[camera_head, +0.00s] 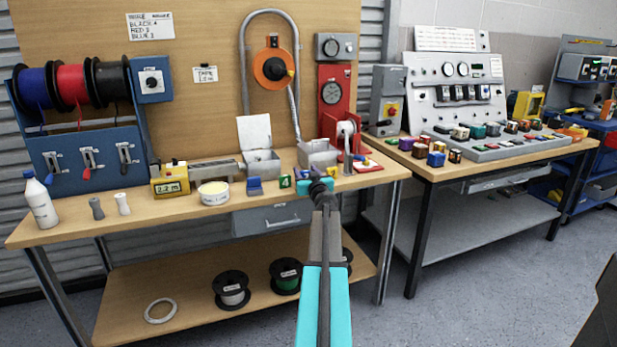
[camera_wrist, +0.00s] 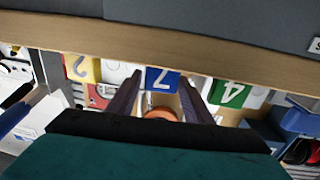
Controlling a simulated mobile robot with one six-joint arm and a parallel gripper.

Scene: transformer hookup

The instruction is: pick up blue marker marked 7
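The blue marker marked 7 (camera_wrist: 161,80) shows in the wrist view, between and just beyond the two dark fingertips of my gripper (camera_wrist: 160,84). The fingers are apart, with a narrow gap on each side of the marker, and hold nothing. In the head view my gripper (camera_head: 318,182) is over the front edge of the left workbench and hides the blue marker. A green marker marked 4 (camera_wrist: 232,94) is to the right in the wrist view and left of my gripper in the head view (camera_head: 285,182). A yellow marker marked 2 (camera_wrist: 82,68) is to the left in the wrist view.
A blue clamp-like block (camera_head: 255,186) and a round white tub (camera_head: 213,194) stand left on the workbench (camera_head: 150,222). A second bench (camera_head: 470,161) with a control panel is at right. Grey floor lies in front.

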